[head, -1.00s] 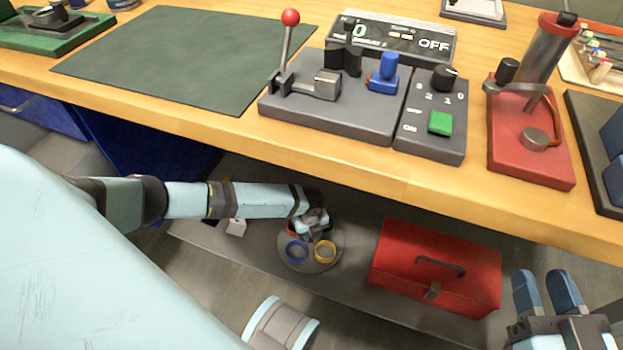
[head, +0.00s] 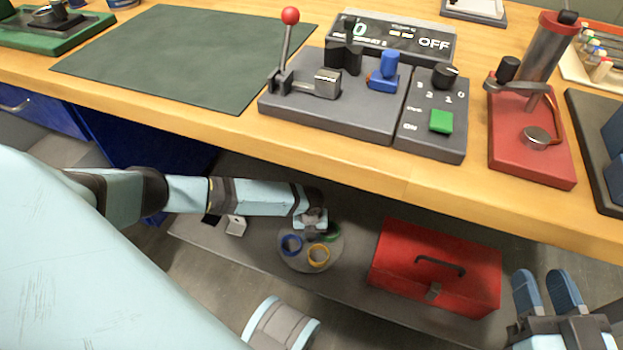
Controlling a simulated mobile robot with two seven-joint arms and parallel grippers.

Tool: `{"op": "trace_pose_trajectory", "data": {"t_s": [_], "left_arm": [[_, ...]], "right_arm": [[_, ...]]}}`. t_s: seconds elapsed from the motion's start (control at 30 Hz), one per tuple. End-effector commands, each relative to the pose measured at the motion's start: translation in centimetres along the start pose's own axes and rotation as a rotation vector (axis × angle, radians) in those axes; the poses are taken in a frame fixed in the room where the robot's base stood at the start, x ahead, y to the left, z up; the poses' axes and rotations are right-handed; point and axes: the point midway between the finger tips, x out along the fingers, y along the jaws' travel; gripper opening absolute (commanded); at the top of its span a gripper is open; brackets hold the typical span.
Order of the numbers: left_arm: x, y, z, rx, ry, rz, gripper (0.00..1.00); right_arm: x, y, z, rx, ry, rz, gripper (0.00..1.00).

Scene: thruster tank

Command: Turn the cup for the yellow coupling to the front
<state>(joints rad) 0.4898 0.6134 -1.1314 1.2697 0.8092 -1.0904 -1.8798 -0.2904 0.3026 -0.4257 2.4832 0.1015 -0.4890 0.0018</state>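A round grey turntable (head: 297,265) sits on the low shelf under the bench. It carries a blue-rimmed cup (head: 291,245) at its left, a yellow-rimmed cup (head: 318,256) at its near side, right of middle, and a green-rimmed cup (head: 333,232) at its far right. My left gripper (head: 312,228) reaches down over the far part of the turntable. Its fingertips are hard to make out, so I cannot tell what they touch or whether they are shut. My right gripper (head: 546,274) is open and empty at the lower right, away from the turntable.
A red toolbox (head: 435,265) stands on the shelf right of the turntable. A small light block (head: 236,225) lies to its left. The wooden bench edge (head: 330,165) overhangs the shelf above my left arm. A grey control panel (head: 345,108) stands on the bench.

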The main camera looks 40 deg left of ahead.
Motion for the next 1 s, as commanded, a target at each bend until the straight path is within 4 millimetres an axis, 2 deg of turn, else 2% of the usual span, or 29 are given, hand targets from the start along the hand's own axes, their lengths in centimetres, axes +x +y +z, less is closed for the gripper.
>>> {"op": "trace_pose_trajectory", "data": {"t_s": [0.1,0.13,0.2,0.6,0.87,1.0], "left_arm": [[0.0,0.1,0.0,-0.002,0.001,0.001,0.04],[0.0,0.1,0.0,-0.002,0.001,0.001,0.32],[0.0,0.1,0.0,-0.002,0.0,0.001,0.45],[0.0,0.0,0.0,-0.003,0.0,0.0,0.45],[0.0,0.0,0.0,-0.003,0.0,0.0,0.45],[-1.5,0.0,0.0,-0.003,0.0,0.0,0.45]], "right_arm": [[0.0,0.0,0.0,0.0,0.0,0.0,0.38],[0.0,0.0,0.0,0.0,0.0,0.0,0.38],[0.0,0.0,0.0,0.0,0.0,0.0,0.38],[0.0,-0.1,0.1,0.018,-0.006,-0.005,0.38],[-0.6,-1.1,2.2,0.125,-0.069,-0.008,0.38],[-0.8,-1.6,1.6,0.18,-0.089,-0.005,0.38]]}}
